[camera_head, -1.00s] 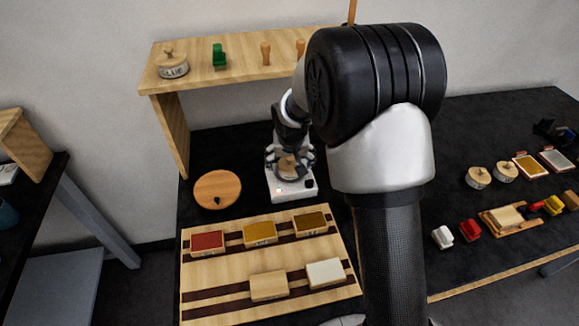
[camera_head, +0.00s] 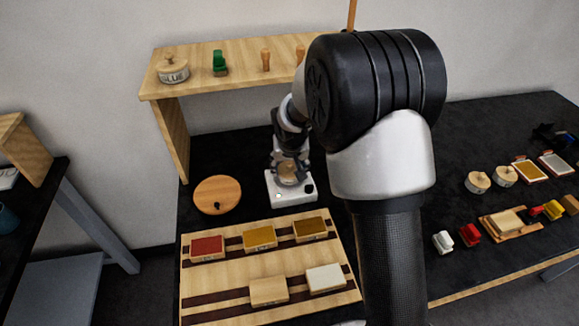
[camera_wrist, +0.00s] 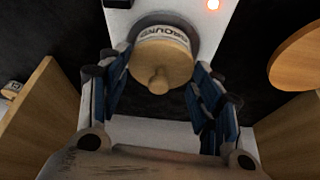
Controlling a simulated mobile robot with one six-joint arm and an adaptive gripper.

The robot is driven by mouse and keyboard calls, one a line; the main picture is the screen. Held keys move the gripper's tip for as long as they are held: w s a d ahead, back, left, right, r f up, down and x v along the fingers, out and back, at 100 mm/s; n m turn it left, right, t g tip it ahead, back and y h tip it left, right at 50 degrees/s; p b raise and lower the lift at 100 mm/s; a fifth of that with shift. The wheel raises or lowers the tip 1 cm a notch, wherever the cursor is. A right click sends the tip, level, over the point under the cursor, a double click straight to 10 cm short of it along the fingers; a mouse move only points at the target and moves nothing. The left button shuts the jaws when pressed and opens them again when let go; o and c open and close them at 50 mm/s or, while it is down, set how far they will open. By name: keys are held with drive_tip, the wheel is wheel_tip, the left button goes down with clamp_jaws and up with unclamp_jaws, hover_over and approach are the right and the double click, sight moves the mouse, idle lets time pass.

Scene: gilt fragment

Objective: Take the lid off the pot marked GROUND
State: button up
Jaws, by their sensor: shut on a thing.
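The pot marked GROUND (camera_wrist: 172,34) is white with dark lettering and stands on a dark round spot of a small white device, as the wrist view shows. Its round wooden lid (camera_wrist: 150,61) with a knob is on it. My gripper (camera_wrist: 158,67) has one finger on each side of the pot and is shut on it. The fingertips reach past the lid's edge; the exact contact is partly hidden. In the head view the gripper (camera_head: 288,168) is over the white device (camera_head: 293,199), and the pot is mostly hidden by the fingers.
A round wooden board (camera_head: 217,195) lies left of the device. A wooden rack (camera_head: 215,275) with colored blocks is in front. A shelf (camera_head: 240,62) behind holds a GLUE pot (camera_head: 173,72) and stamps. Two more lidded pots (camera_head: 478,182) stand at the right.

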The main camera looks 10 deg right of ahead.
sight(290, 164)
wheel_tip(290, 164, up, 20)
drive_tip(key=p, duration=0.6)
drive_tip(key=shift+f, duration=0.15)
